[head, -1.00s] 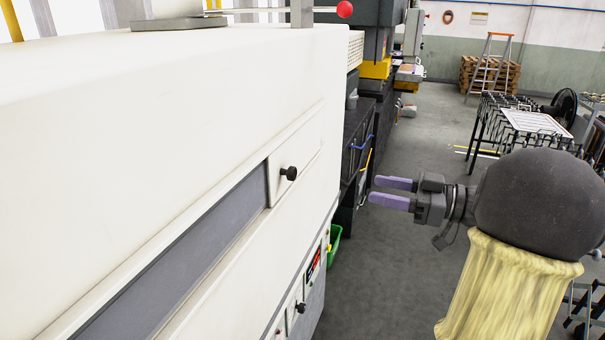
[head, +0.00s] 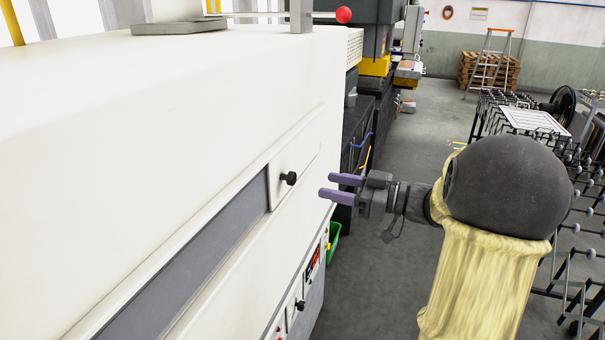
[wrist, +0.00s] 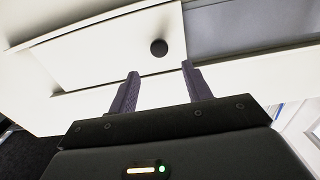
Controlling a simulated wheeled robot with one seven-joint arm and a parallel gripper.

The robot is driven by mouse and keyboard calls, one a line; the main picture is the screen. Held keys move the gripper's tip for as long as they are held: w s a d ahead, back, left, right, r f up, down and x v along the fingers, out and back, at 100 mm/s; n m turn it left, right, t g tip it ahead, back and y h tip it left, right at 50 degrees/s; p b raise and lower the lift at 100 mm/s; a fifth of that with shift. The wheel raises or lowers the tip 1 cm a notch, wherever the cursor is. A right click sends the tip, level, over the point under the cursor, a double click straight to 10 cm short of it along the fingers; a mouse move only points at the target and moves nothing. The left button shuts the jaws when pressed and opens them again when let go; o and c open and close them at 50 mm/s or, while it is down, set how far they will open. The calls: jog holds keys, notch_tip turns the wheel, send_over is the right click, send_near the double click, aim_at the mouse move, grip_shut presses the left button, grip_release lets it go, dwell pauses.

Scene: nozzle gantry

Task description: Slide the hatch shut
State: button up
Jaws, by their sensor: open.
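The hatch (head: 299,168) is a white sliding panel with a black round knob (head: 289,178), set in the side of a large white machine (head: 200,110). It sits at the far end of a long slot, and the dark grey opening (head: 195,265) shows beside it. In the wrist view the hatch (wrist: 100,45) and its knob (wrist: 158,47) lie ahead of my fingers. My gripper (head: 338,188) is open and empty, with two purple fingers pointing at the machine side, right of the knob and apart from it. In the wrist view the fingers (wrist: 158,88) are spread, with the knob between their lines.
Below the slot are a red display (head: 313,262) and another black knob (head: 300,305). Racks (head: 575,260) stand at the right. The grey floor (head: 415,130) between is clear.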

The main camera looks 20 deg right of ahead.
aim_at(295, 178)
jog(key=p+x, duration=0.2)
jog(key=x, duration=0.6)
jog(key=shift+d, duration=0.1)
grip_shut()
